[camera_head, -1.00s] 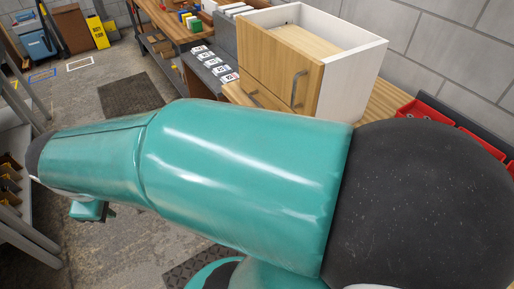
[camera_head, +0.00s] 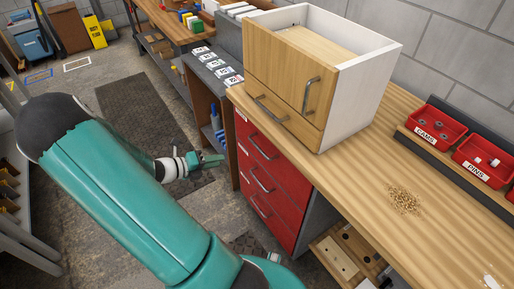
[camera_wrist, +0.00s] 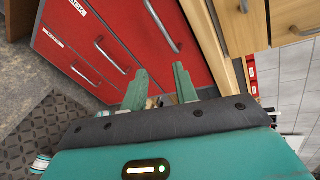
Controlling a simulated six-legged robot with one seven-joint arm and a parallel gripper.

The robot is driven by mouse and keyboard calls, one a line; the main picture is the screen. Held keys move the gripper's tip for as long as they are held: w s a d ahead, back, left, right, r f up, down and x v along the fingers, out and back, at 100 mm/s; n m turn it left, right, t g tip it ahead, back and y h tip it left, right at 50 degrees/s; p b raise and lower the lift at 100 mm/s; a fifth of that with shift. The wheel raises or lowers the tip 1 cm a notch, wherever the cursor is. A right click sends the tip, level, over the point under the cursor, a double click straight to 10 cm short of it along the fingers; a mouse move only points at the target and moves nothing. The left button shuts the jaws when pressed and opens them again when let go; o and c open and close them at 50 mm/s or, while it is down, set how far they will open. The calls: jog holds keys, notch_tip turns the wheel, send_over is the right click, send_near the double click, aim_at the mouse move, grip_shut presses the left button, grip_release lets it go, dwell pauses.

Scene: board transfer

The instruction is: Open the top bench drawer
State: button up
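The bench's top drawer (camera_head: 257,139) is red with a grey bar handle (camera_head: 261,147), just under the wooden bench top. It looks flush with the red drawers below it. In the wrist view the top drawer (camera_wrist: 143,48) lies beyond the fingertips, seen tilted, with its handle (camera_wrist: 162,27) ahead. My gripper (camera_head: 211,161) is left of the drawer front in the head view, apart from it. In the wrist view my gripper (camera_wrist: 160,82) has its two green fingers spread with nothing between them.
A wooden cabinet (camera_head: 282,75) with its own handles stands on the bench top (camera_head: 360,165). Red bins (camera_head: 432,127) line the bench's back edge. A dark shelf unit (camera_head: 205,95) stands left of the drawers. Floor in front is open.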

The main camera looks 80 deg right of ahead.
aim_at(258, 147)
jog(key=s+d+f+n, duration=0.1)
jog(key=s+d, duration=0.3)
jog(key=s+d+f+n+h, duration=0.1)
jog(key=s+d+f+n, duration=0.1)
jog(key=d, duration=0.3)
jog(key=s+d+f+n+g+h, duration=0.1)
jog(key=s+d+f, duration=0.1)
jog(key=s+d, duration=0.3)
jog(key=shift+s+d+f, duration=0.1)
jog(key=shift+s+f, duration=0.05)
jog(key=shift+s, duration=0.2)
grip_shut()
